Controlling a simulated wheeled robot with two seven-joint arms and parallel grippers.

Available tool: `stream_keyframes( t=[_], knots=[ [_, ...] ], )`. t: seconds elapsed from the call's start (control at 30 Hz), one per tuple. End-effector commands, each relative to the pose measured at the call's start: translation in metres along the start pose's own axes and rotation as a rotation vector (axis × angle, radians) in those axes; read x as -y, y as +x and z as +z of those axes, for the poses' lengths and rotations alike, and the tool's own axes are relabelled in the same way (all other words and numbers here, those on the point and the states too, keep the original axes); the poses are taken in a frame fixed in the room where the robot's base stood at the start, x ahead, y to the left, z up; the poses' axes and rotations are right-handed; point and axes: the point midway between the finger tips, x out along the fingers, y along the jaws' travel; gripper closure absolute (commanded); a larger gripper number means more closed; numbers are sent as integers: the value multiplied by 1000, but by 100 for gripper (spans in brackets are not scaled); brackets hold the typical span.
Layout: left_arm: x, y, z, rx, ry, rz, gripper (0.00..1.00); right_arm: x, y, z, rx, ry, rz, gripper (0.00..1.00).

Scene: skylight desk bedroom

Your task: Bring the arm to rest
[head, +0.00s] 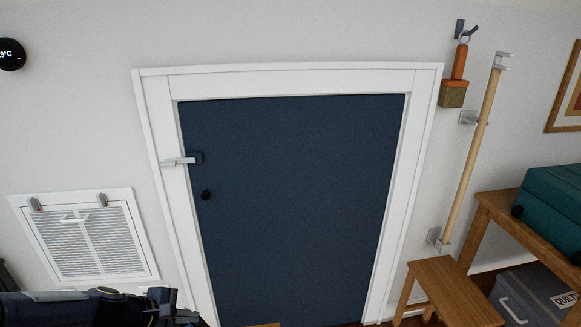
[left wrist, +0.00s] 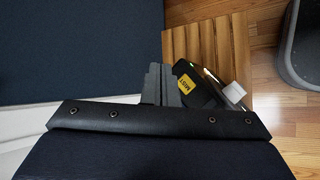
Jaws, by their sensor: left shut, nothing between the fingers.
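My left arm comes in at the lower left of the head view, low in front of the wall. Its gripper (head: 174,312) is near the bottom edge, by the lower left of the white door frame. In the left wrist view the two grey fingers (left wrist: 160,84) are together, with nothing between them. My right gripper does not show in either view.
A dark blue door (head: 290,200) with a latch (head: 182,160) is shut in the white frame. A white vent (head: 85,240) is at left. A wooden stool (head: 455,290), bench (head: 525,240) and pole (head: 472,160) are at right. A black "MIST" item (left wrist: 192,88) lies on slatted wood.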

Motion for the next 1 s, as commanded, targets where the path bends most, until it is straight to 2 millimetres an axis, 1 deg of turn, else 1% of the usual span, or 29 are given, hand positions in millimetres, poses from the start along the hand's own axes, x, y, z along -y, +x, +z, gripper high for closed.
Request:
stream_keyframes(
  t=[0.03,0.07,0.1,0.13,0.2,0.27,0.3,0.4,0.5,0.6,0.77,1.0],
  knots=[
    [-7,-17,22,-5,109,-16,100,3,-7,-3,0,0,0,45],
    [-8,-27,35,-7,180,-30,100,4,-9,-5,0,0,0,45],
    [-8,-41,53,-10,286,-50,100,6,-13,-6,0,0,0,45],
    [-7,-53,67,-13,368,-65,100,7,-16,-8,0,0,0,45],
    [0,-80,98,-21,561,-101,100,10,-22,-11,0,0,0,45],
    [8,-103,120,-30,715,-127,100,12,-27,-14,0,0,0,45],
    [15,-118,132,-36,813,-142,100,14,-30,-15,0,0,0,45],
    [35,-151,156,-54,1028,-169,100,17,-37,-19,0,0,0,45],
    [54,-174,169,-69,1192,-185,100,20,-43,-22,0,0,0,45],
    [68,-187,174,-80,1301,-195,100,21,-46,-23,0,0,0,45],
    [79,-194,176,-88,1374,-201,100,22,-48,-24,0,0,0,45],
    [79,-194,176,-88,1374,-201,100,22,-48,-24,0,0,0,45]
  ],
)
